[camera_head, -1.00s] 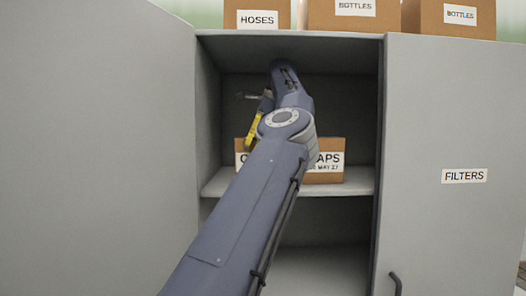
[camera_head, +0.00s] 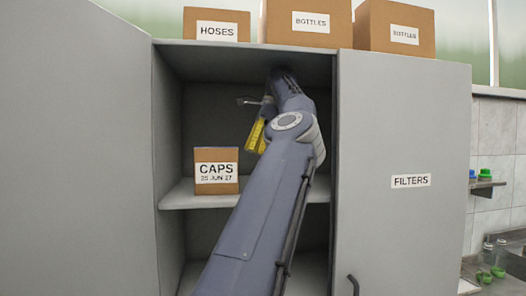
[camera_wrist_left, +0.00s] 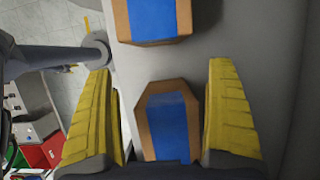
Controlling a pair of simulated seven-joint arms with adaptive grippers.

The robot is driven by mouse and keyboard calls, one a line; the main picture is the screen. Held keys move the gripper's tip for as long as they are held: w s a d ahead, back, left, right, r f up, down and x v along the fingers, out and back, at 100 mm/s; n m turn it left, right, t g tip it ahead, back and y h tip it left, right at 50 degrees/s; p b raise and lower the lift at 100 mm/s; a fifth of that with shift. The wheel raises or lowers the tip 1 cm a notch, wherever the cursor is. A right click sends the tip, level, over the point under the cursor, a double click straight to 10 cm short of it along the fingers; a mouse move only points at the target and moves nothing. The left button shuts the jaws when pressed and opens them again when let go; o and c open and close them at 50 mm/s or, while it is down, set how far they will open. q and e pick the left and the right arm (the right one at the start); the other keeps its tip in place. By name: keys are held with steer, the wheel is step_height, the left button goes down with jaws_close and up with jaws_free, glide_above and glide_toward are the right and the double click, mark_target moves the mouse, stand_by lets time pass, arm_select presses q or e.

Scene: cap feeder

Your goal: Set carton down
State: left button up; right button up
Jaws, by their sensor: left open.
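A brown carton labelled CAPS, 25 JUN 27 (camera_head: 216,185), stands upright on the cabinet's middle shelf (camera_head: 180,198). My left arm covers the shelf to the right of it. My left gripper (camera_head: 256,140) is inside the cabinet, above shelf level, with yellow fingers pointing down. In the left wrist view the gripper (camera_wrist_left: 161,72) is open, its fingers wide apart. A carton with blue tape (camera_wrist_left: 165,125) shows between the fingers, with gaps at both sides; its depth is unclear. A second blue-taped carton (camera_wrist_left: 152,22) lies beyond the fingertips. My right gripper is not in view.
The left door (camera_head: 80,150) stands open, and the FILTERS door (camera_head: 400,130) is at right. Cartons labelled HOSES (camera_head: 217,20) and BOTTLES (camera_head: 310,22) stand on the cabinet top. The cabinet's side walls are close around my arm.

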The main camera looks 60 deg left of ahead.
arm_select(q)
steer(key=shift+o, duration=1.2)
steer(key=shift+w+d, duration=0.1)
steer(key=shift+w, duration=0.15)
